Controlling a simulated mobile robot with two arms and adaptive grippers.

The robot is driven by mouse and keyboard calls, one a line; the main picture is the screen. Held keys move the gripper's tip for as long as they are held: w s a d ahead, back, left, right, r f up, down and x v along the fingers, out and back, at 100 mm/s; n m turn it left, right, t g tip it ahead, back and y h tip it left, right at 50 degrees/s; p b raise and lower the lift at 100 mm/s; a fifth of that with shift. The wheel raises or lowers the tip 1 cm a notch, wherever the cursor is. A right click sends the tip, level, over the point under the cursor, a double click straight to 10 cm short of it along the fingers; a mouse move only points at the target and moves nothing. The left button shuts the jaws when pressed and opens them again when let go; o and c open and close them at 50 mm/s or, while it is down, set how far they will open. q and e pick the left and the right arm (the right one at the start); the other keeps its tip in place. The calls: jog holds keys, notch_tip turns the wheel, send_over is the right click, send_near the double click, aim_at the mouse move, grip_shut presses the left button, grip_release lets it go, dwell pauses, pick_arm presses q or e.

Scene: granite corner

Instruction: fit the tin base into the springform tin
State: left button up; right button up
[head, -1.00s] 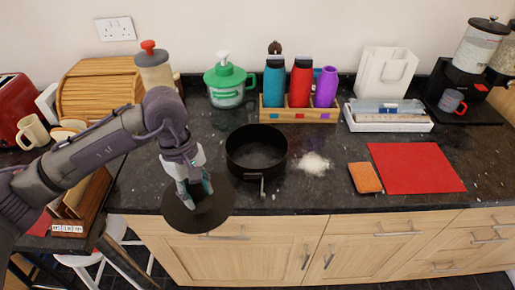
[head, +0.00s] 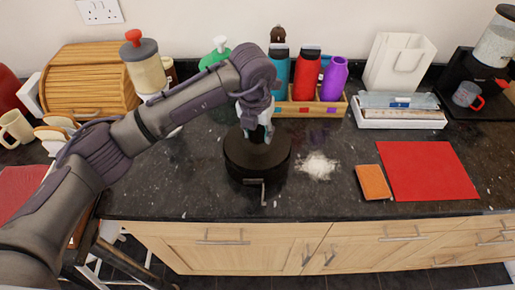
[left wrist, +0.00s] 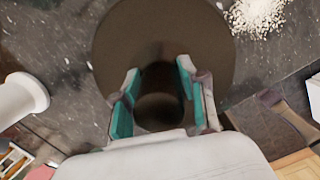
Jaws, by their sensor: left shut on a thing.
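The dark round tin base (head: 262,154) is held by my left gripper (head: 258,135), which is shut on it from above. The black springform tin (head: 243,172) stands on the counter, its latch facing the front edge. The base is over the tin and covers its opening. I cannot tell whether it is inside the rim or just above it. In the left wrist view the base (left wrist: 205,45) fills the upper middle, with the teal-padded fingers of my left gripper (left wrist: 155,90) over it; the tin is not clear there. My right gripper is not in view.
White powder (head: 318,166) lies right of the tin, then an orange sponge-like block (head: 373,182) and a red mat (head: 428,170). A wooden rack (head: 325,107) of bottles and a green-lidded container (head: 215,55) stand behind.

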aim_at(258, 141)
pick_arm(q)
notch_tip(258, 141, down, 3)
jog(key=shift+f+p, duration=0.15)
jog(key=shift+p, duration=0.2)
notch_tip(258, 141, down, 3)
jog(key=shift+r+p, duration=0.1)
jog(key=shift+p, duration=0.45)
jog(key=shift+f, duration=0.4)
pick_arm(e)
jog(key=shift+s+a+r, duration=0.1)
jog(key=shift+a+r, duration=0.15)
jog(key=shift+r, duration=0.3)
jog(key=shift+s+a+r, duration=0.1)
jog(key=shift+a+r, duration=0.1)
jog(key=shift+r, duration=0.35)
pick_arm(q)
jog(key=shift+f, duration=0.1)
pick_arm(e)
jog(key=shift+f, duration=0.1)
pick_arm(q)
jog(key=shift+f, duration=0.2)
jog(key=o, duration=1.2)
jog(key=shift+r, duration=0.1)
jog(key=shift+o, duration=0.2)
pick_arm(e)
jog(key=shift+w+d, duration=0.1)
